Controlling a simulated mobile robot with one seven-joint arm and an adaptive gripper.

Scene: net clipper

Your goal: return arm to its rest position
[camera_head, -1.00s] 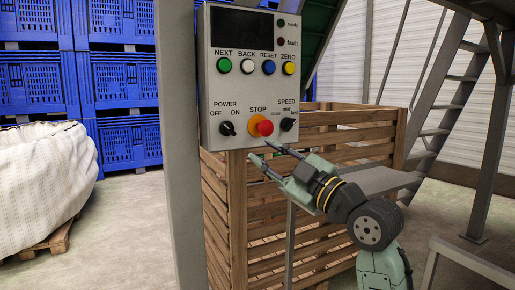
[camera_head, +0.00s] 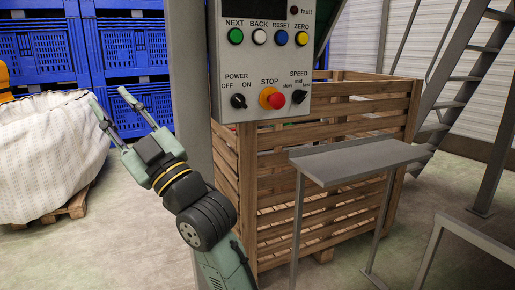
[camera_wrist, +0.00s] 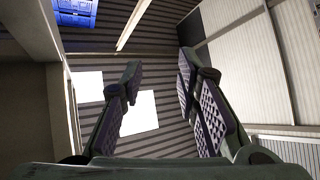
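My gripper (camera_head: 112,112) is raised at the left of the head view, left of the grey post and apart from the control panel. Its two fingers are spread with nothing between them. The wrist view also shows my gripper (camera_wrist: 157,100) open and empty, pointing up toward the roof and walls. The grey control panel (camera_head: 262,60) has green, white, blue and yellow buttons, a power knob (camera_head: 238,101), a red stop button (camera_head: 275,100) and a speed knob (camera_head: 299,97). The panel's top is cut off by the frame.
A grey post (camera_head: 190,60) stands close to my arm. A slatted wooden crate (camera_head: 345,107) and a grey metal shelf (camera_head: 360,161) stand right of it. A white sack (camera_head: 45,150) on a pallet and blue crates (camera_head: 135,50) are at the left. Metal stairs (camera_head: 470,65) rise at the right.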

